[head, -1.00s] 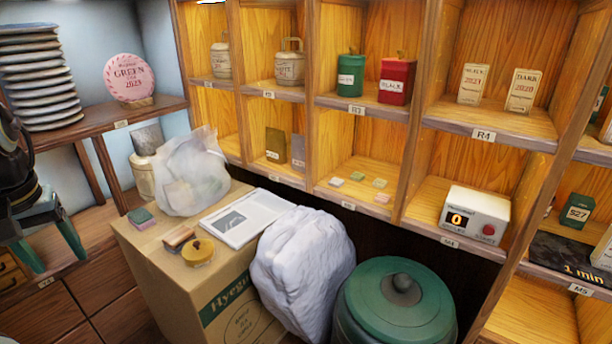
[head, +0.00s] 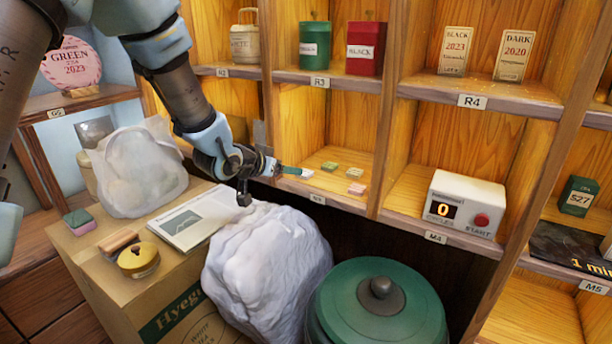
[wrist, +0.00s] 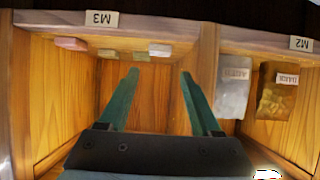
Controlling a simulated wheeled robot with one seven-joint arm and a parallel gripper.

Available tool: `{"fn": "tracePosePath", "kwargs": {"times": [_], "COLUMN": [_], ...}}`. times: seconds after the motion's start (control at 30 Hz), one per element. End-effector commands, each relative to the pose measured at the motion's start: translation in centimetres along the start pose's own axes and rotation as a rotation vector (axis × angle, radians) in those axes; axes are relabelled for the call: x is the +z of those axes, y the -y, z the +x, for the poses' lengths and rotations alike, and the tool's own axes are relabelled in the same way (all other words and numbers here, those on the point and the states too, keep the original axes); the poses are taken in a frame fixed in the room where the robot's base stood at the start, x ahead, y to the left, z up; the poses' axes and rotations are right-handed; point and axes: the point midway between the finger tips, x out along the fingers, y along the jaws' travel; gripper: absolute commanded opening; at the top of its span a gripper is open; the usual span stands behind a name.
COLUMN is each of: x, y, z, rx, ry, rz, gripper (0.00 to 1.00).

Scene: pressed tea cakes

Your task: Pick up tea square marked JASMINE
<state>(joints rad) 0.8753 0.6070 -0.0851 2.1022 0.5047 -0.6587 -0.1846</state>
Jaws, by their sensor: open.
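Several small tea squares lie on the floor of compartment M3 (head: 317,199): a white one (head: 307,173), two greenish ones (head: 329,166) (head: 354,173) and a pink one (head: 357,188). Their markings are too small to read, so I cannot tell which is JASMINE. My gripper (head: 288,171) is open at the left of M3, close to the white square. In the wrist view, my gripper's (wrist: 159,76) green fingers reach into M3 with nothing between them. The white square (wrist: 160,50) shows just past the fingertips, a green one (wrist: 141,56) beside it, and the pink one (wrist: 72,44) farther left.
Wooden dividers flank M3; M2, with a silver packet (wrist: 233,88) and a gold packet (wrist: 277,92), adjoins it. A white timer box (head: 461,204) stands in M4. Below are a white sack (head: 265,265), a green lidded bin (head: 375,310) and a cardboard box (head: 100,275).

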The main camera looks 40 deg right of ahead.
Motion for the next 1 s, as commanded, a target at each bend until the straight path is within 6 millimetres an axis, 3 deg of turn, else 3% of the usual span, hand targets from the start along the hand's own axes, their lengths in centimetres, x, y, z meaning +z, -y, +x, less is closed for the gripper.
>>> {"fn": "tracePosePath", "kwargs": {"times": [0.1,0.37,0.63,0.97,1.0], "x": [0.0,0.1,0.3,0.3,0.3], "y": [0.0,-0.1,-0.1,-0.1,-0.1], "z": [1.8,3.8,7.5,8.2,8.1], "rx": [0.000,-0.001,-0.002,-0.003,-0.003], "ry": [0.002,0.004,0.003,0.002,0.002], "rz": [0.000,0.000,-0.001,-0.001,-0.001], "gripper": [0.65,0.65,0.65,0.65,0.61]}}
